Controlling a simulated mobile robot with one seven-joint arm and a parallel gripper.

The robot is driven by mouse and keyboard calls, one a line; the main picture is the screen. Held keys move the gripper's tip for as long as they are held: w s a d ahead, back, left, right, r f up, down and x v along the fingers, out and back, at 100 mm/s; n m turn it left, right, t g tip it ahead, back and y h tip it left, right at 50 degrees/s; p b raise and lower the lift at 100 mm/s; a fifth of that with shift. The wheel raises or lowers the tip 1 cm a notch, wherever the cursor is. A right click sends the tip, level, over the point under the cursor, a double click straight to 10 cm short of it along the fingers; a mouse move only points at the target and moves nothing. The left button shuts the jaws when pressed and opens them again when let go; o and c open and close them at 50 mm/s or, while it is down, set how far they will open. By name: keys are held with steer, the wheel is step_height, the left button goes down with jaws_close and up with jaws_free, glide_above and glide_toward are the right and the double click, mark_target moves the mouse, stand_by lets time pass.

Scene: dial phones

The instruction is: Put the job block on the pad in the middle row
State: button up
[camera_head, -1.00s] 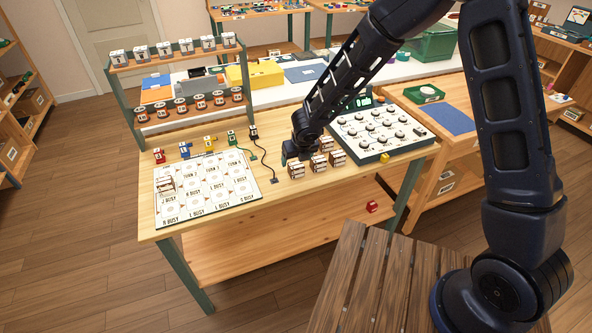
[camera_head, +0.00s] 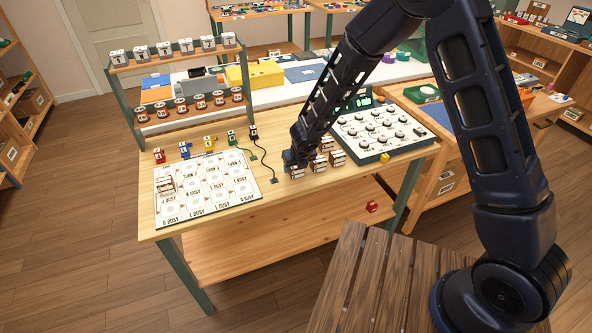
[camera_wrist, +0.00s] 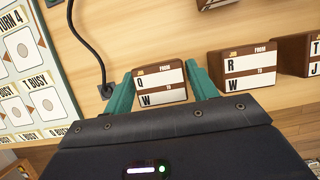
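A brown job block (camera_wrist: 160,85) with a white face marked "JOB FROM Q TO W" lies between my gripper's two teal fingers in the wrist view. My gripper (camera_head: 296,162) is low over the front-left block of a small cluster in the head view. Its fingers are apart, one on each side of the block; I cannot tell whether they touch it. The white board of pads (camera_head: 207,187) lies on the table to the left, with rows of cards marked TURN and BUSY. One block (camera_head: 165,184) sits at the board's left side.
A block marked R to W (camera_wrist: 249,70) stands just right of my gripper, with another beyond it. A black cable (camera_wrist: 88,45) ends left of the gripper. A white panel with knobs (camera_head: 378,130) is at the table's right.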

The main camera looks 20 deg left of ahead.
steer(key=c, duration=0.7)
steer(key=shift+r, duration=0.15)
